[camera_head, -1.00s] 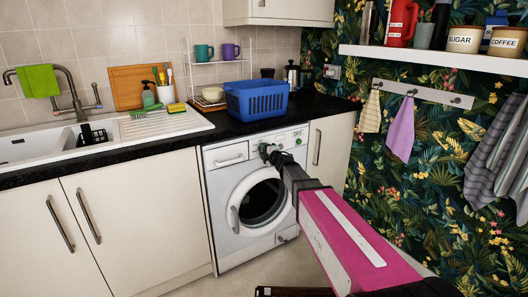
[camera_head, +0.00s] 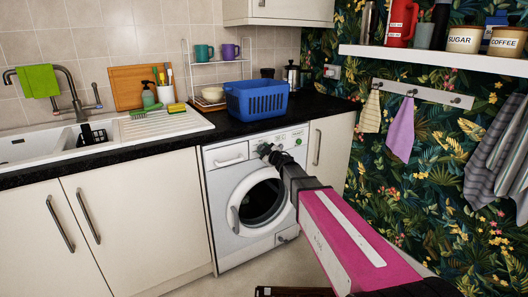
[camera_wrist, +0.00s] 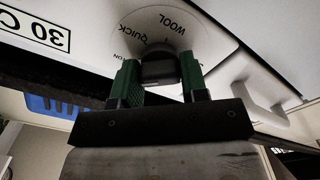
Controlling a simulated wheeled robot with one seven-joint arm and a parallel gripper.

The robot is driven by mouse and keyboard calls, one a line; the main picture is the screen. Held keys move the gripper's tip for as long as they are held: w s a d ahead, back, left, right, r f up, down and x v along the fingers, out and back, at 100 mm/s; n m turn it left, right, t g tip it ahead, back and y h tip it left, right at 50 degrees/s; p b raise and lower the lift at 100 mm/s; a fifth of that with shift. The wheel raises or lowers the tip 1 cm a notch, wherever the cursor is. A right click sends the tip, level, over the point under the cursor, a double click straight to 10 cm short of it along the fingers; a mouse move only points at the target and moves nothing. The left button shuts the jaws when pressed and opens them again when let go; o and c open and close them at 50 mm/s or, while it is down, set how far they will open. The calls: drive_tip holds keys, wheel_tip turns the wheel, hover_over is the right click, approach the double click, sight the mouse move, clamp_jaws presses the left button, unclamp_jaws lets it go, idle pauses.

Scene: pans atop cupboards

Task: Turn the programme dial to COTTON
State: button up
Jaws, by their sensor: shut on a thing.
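The washing machine (camera_head: 225,190) stands under the black worktop, with its control panel along the top front. My gripper (camera_head: 264,149) reaches the panel, and it covers the programme dial in the head view. In the wrist view, my gripper's two green fingers (camera_wrist: 158,66) are shut on the dark dial knob (camera_wrist: 158,74), one on each side. A pale round dial face (camera_wrist: 165,22) lies behind the knob. WOOL and QUICK show on it upside down, and a partly hidden word ends in "TON". Which word the knob points to I cannot tell.
A plate reading "30 C" (camera_wrist: 38,32) sits beside the dial. A pale handle-like part (camera_wrist: 262,105) is on the other side. A blue basket (camera_head: 256,99) stands on the worktop above the machine. The floor before the machine is mostly clear.

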drive_tip(key=shift+m, duration=0.6)
drive_tip(key=o, duration=0.9)
drive_tip(key=v, duration=1.1)
drive_tip(key=shift+w, duration=0.1)
